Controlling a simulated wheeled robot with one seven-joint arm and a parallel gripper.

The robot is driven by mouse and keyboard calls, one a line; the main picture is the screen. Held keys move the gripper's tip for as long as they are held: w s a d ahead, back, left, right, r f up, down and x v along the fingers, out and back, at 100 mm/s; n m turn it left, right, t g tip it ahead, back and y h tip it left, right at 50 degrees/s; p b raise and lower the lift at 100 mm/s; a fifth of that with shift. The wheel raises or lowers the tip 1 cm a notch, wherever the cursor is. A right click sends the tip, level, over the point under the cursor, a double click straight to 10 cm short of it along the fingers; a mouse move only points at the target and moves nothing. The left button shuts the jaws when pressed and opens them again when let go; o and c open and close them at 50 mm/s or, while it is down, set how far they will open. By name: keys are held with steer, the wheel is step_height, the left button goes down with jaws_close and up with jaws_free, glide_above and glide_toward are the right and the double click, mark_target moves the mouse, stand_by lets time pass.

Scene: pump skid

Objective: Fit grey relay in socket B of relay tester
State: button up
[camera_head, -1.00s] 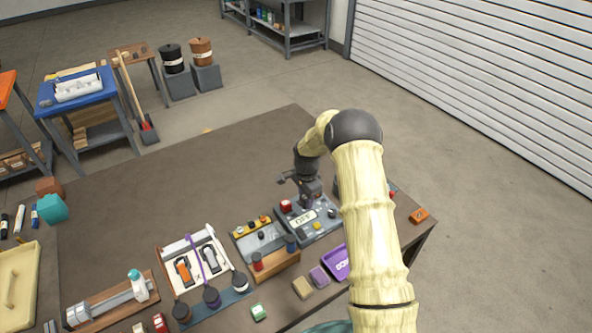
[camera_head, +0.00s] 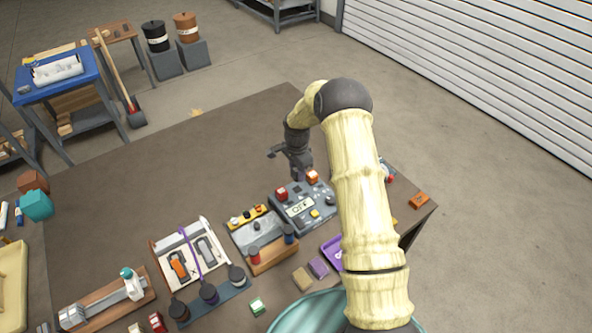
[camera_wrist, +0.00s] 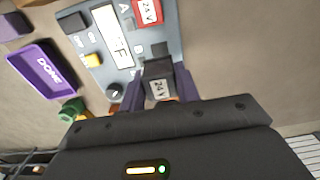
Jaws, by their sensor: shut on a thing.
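The relay tester (camera_head: 322,203), a blue-grey panel with an OFF display, sits on the brown table; its face also shows in the wrist view (camera_wrist: 176,42). A red relay (camera_head: 281,194) stands in socket A, its 24V label readable in the wrist view (camera_wrist: 148,12). Socket B (camera_wrist: 160,48) looks like a dark empty square beside it. My gripper (camera_wrist: 158,92) is shut on the grey relay (camera_wrist: 157,84), labelled 24V, close to socket B. Its pins and any gap to the panel are hidden. An orange block (camera_head: 312,176) shows at the tester's far end, partly hidden in the wrist view.
A purple DONE tray (camera_wrist: 48,75) lies beside the tester, with a green piece (camera_wrist: 72,108) near it. A fuse-like panel with posts (camera_head: 262,240) and a white tool tray (camera_head: 160,258) stand to the left.

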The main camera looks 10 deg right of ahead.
steer(key=shift+f+b, duration=1.15)
steer(key=shift+f, duration=1.2)
steer(key=shift+s+d, duration=0.1)
steer(key=shift+f+b, duration=0.9)
steer(key=shift+f, duration=0.05)
steer(key=o, duration=1)
